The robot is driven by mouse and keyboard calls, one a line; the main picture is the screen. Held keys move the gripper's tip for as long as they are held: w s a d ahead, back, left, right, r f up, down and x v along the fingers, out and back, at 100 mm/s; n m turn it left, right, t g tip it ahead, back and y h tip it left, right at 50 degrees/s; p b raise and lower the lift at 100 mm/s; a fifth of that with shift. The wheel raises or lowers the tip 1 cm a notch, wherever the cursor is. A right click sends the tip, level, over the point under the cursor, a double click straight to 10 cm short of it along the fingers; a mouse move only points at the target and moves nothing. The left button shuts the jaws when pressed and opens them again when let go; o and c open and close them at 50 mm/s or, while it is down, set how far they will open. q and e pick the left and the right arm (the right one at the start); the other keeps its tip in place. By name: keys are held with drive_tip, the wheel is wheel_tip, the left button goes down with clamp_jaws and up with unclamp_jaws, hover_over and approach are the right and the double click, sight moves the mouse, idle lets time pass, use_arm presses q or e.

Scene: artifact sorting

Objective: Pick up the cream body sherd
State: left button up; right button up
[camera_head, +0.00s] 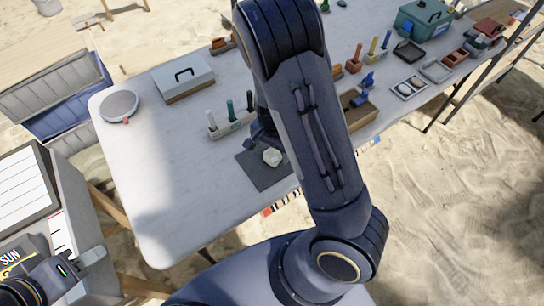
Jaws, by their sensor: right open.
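The cream body sherd (272,157) is a small pale, irregular piece. It lies on a dark grey mat (257,176) on the white table, just left of my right arm. My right gripper (264,138) is open, just above and behind the sherd in the picture. Most of it is hidden by my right arm, so I cannot tell whether it touches the sherd. My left gripper (92,258) is at the lower left, away from the sherd, and its finger gap is not clear.
A white holder with upright tools (230,128) stands close behind the mat. A grey case (183,80) and a round scale (119,106) are farther left. A brown tray (361,115) lies right of my arm. The table's left part (165,190) is clear.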

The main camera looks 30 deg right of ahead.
drive_tip(key=shift+f, duration=0.8)
drive_tip(key=c, duration=1.1)
drive_tip(key=shift+r, duration=0.1)
